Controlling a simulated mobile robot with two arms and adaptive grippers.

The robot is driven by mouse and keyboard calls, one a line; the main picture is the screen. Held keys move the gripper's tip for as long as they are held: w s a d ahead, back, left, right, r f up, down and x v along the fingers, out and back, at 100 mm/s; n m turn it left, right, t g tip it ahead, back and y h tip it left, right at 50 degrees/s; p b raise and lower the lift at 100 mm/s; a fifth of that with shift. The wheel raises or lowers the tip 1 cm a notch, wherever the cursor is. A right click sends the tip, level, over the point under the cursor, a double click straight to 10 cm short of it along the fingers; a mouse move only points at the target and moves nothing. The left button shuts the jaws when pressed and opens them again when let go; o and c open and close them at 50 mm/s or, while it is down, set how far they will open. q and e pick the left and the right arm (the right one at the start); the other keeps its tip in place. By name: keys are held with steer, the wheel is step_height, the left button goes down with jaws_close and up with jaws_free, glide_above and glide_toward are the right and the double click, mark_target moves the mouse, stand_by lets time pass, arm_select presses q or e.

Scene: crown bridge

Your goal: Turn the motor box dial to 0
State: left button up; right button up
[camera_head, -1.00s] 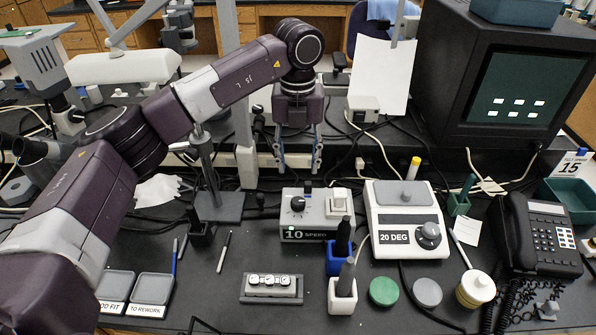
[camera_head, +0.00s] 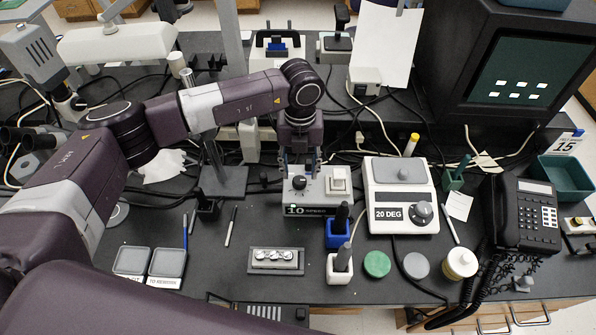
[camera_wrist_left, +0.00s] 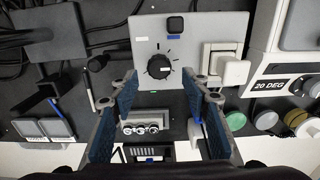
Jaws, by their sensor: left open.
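The motor box (camera_head: 320,203) is a grey box with a black label reading "10 SPEED" on its front. Its black dial (camera_head: 299,183) is on the left of the top face, and a white rocker switch sits to the right. My left gripper (camera_head: 301,168) is open and empty, pointing down just above the box. My right gripper is not in view.
A scale-like box labelled "20 DEG" (camera_head: 401,199) stands right of the motor box. A small grey tray with white crowns (camera_head: 275,261) lies nearer. A telephone (camera_head: 527,215) is at the right.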

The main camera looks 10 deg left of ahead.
mark_target(300, 180)
arm_select(q)
step_height(300, 180, down, 4)
steer(key=shift+r+p, duration=0.2)
steer(key=shift+p, duration=0.15)
steer(key=shift+w+a+f, duration=0.1)
steer(key=shift+f, duration=0.2)
steer(key=c, duration=1.2)
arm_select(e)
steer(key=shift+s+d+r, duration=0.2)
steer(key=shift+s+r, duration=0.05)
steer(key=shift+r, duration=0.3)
